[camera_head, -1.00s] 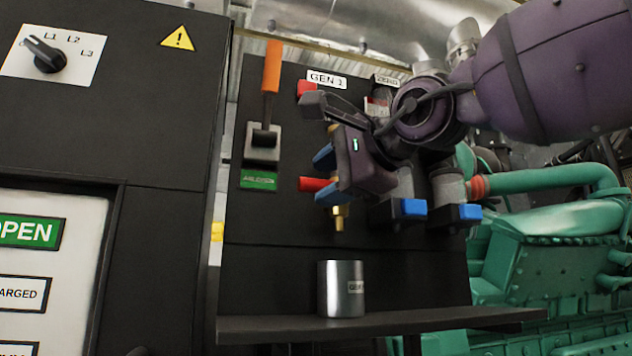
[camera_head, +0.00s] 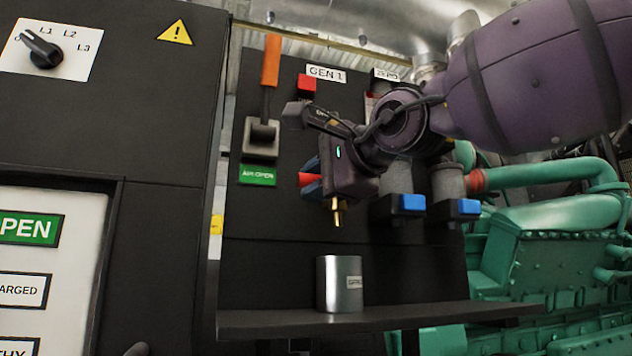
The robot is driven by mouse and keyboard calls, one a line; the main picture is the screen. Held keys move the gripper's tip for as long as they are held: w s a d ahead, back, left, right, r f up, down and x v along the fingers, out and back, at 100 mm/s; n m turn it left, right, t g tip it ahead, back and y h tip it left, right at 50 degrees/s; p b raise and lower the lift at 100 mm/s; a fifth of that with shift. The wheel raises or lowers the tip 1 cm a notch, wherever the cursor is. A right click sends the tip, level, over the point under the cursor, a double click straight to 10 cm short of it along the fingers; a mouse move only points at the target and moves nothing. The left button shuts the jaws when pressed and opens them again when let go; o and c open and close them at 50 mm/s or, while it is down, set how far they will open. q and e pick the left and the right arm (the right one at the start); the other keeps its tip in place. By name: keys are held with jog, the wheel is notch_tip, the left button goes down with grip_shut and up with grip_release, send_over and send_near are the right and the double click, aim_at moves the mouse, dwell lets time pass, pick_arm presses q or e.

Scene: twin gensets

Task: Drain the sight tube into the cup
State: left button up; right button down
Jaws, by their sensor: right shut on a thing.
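A metal cup (camera_head: 329,285) stands upright on the dark shelf (camera_head: 270,323) with a small label on its side. A brass spout (camera_head: 337,212) points down above it, with an open gap between them. My right gripper (camera_head: 311,179) is in front of the panel, its blue fingertips closed on a red handle (camera_head: 308,180) just above and left of the spout. Only the handle's end shows. The sight tube cannot be made out; my gripper and wrist cover that part of the panel.
The panel has an orange lever (camera_head: 270,62) above a green label, a red button (camera_head: 306,85) and two blue-tipped fittings (camera_head: 407,204) (camera_head: 462,208). A dark cabinet (camera_head: 165,245) stands at left, a green engine (camera_head: 545,255) at right. The shelf beside the cup is clear.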

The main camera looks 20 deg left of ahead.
jog(key=shift+f, duration=0.1)
jog(key=shift+f+n+h, duration=0.5)
jog(key=shift+n+h, duration=0.1)
jog(key=shift+n, duration=0.3)
jog(key=shift+w+d+f+n+h, duration=0.15)
jog(key=shift+f+n+h, duration=0.2)
jog(key=shift+n, duration=0.2)
jog(key=shift+w+d+f+n+h, duration=0.1)
jog(key=shift+f+n+h, duration=0.1)
jog(key=shift+n+h, duration=0.3)
jog(key=c, duration=1.1)
grip_release()
jog(key=shift+s, duration=0.1)
jog(key=shift+o, duration=0.7)
